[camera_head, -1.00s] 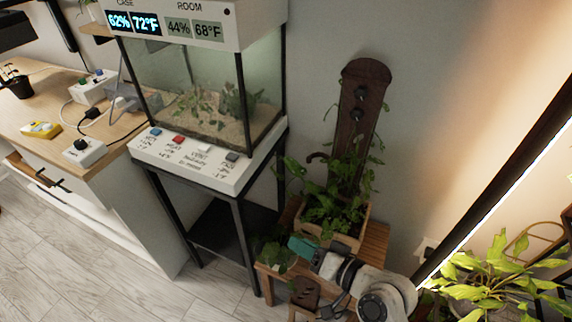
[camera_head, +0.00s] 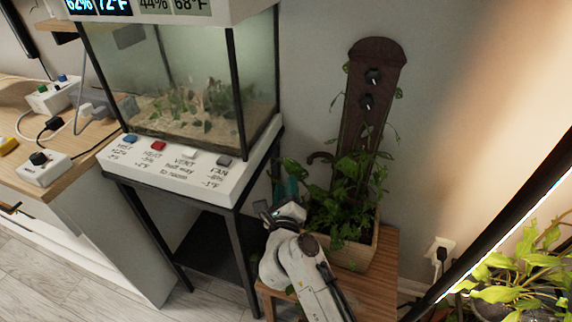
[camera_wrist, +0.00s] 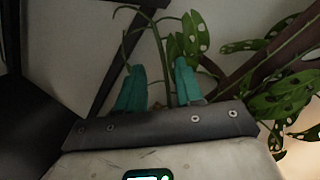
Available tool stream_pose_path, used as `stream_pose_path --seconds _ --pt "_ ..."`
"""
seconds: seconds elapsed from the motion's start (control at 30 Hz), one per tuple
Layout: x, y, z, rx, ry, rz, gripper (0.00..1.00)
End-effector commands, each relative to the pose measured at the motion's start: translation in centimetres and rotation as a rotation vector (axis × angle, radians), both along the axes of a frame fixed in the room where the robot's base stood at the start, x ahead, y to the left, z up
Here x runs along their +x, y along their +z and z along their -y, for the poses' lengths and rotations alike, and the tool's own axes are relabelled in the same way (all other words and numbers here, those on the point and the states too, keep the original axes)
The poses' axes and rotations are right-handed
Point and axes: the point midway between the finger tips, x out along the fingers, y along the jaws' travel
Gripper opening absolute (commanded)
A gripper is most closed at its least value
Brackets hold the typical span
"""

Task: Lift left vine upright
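The left vine (camera_wrist: 158,48) shows in the wrist view as a thin green stem with drooping leaves. It rises between the two teal fingers of my gripper (camera_wrist: 160,82). The fingers are apart, with visible gaps beside the stem, so the gripper is open around it.
The glass terrarium (camera_head: 190,80) on its black stand (camera_head: 240,245) is close left of my gripper. The planter sits on a slatted wooden bench (camera_head: 378,280). Another potted plant (camera_head: 525,265) and a slanted light bar (camera_head: 500,225) are at right.

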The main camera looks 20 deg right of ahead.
Motion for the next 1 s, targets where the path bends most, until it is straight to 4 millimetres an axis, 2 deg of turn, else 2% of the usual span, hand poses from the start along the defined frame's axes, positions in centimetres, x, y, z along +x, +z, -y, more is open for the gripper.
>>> stream_pose_path --seconds 0.3,0.5,0.7,1.0 --pt "5.4 -0.1 2.1 0.0 -0.003 0.003 0.36" --pt "8.0 -0.1 3.0 -0.002 0.0 0.002 0.36" --pt "9.1 0.0 3.4 -0.003 0.002 0.003 0.36" --pt "9.2 0.1 3.4 -0.003 0.002 0.003 0.35"
